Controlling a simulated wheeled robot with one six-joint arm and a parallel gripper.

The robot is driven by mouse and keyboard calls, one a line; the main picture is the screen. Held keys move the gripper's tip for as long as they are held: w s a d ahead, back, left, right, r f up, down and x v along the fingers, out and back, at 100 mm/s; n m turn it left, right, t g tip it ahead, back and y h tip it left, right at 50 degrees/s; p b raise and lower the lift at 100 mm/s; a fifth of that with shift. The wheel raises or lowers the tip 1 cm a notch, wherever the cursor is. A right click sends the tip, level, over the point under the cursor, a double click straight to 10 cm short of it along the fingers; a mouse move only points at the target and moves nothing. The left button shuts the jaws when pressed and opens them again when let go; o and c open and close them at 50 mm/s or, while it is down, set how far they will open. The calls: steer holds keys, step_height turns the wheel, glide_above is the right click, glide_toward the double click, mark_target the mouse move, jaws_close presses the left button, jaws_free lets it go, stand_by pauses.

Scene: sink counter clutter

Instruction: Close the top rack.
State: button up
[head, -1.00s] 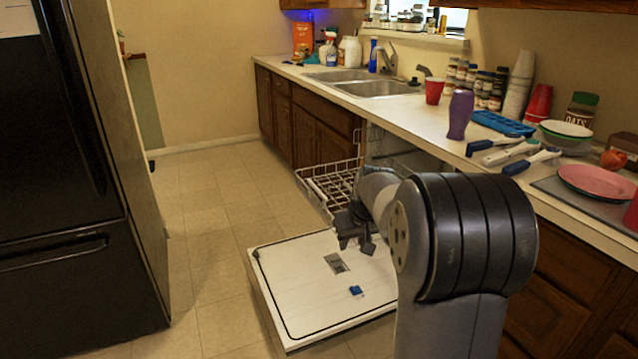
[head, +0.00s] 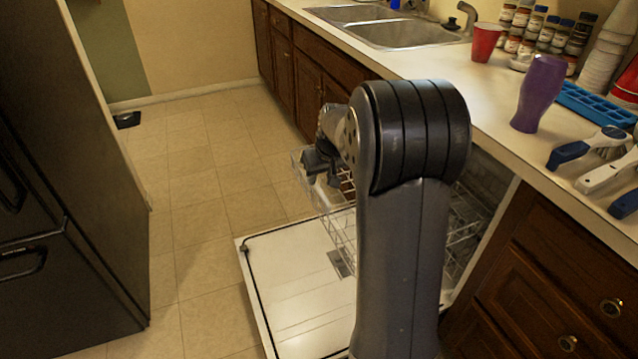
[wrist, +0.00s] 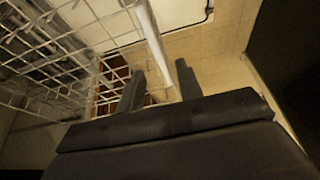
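The dishwasher stands open, its door (head: 290,290) lowered flat above the floor. The white wire top rack (head: 327,200) is pulled out over the door, partly hidden by my arm. My gripper (head: 321,168) is at the rack's outer end. In the wrist view, my gripper (wrist: 160,88) has its two dark fingers apart, with a pale rack bar (wrist: 150,40) running down between them. The rack's wire grid (wrist: 65,50) fills the left of that view. I cannot tell whether the fingers touch the bar.
A black fridge (head: 60,200) stands at the left, with clear tiled floor (head: 200,200) between. The counter at the right holds a purple tumbler (head: 538,95), a red cup (head: 485,42), a blue tray (head: 595,105) and brushes (head: 590,150). More wire racking (head: 465,225) shows inside the dishwasher.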

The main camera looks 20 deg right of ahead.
mark_target(318, 187)
steer(key=x, duration=0.4)
steer(key=shift+w+d+f+b, duration=0.2)
steer(key=shift+w+f+b, duration=0.1)
steer(key=shift+w, duration=0.2)
steer(key=shift+w+f, duration=0.2)
steer(key=shift+f, duration=0.25)
steer(key=shift+c, duration=0.4)
jaws_close()
